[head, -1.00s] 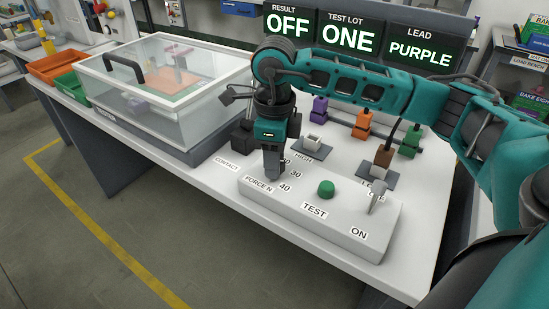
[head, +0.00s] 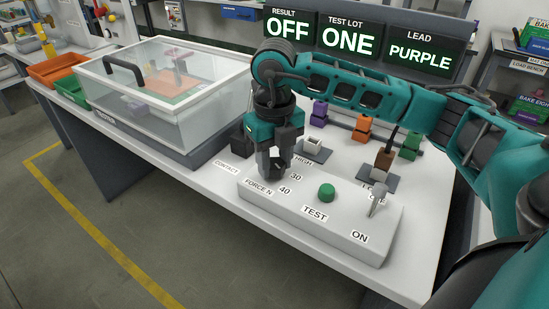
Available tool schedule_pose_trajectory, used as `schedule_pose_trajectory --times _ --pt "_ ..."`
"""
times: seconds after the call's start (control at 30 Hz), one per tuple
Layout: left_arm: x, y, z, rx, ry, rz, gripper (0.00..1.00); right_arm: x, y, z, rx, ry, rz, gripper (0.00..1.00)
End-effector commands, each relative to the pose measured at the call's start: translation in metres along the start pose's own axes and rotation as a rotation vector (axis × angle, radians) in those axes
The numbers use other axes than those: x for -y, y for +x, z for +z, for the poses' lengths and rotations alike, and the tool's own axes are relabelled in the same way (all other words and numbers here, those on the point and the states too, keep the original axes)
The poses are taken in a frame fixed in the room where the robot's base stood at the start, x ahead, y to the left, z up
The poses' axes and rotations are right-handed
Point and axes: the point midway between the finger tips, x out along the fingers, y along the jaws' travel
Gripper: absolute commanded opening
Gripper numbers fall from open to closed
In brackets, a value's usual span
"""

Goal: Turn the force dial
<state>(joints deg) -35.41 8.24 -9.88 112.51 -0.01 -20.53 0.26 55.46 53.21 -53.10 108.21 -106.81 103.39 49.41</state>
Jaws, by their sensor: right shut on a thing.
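The grey control box (head: 310,225) lies on the white bench, with FORCE N, TEST and ON labels on its face. My right gripper (head: 274,174) comes down over its left end, beside the FORCE N label (head: 259,187) and the numbers 30 and 40. The gripper is shut on the force dial, which its fingers mostly hide, so I cannot read the pointer. My left gripper is not in view.
A green TEST button (head: 326,192) and a metal toggle switch (head: 377,202) stand to the right on the box. A clear-lidded tester (head: 170,85) is at the left. Purple, orange and green connectors (head: 409,145) sit behind. The display (head: 349,38) reads OFF, ONE, PURPLE.

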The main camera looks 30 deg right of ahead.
Motion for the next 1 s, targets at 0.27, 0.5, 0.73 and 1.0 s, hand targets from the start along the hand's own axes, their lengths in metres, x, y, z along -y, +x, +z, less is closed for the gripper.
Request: schedule_pose_trajectory --times 0.27,0.5,0.73,1.0 --pt "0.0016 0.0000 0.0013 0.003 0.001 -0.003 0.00 0.0003 -0.0010 0.0005 0.002 0.082 0.001 0.10" --pt "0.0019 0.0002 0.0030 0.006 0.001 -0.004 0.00 0.0003 -0.0011 0.0006 0.002 0.098 0.001 0.10" --pt "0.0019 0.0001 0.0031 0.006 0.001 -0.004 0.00 0.0004 -0.0011 0.0008 0.003 0.099 0.001 0.10" --pt "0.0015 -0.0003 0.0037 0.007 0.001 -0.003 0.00 0.0003 -0.0007 0.0005 0.002 0.097 0.001 0.63"
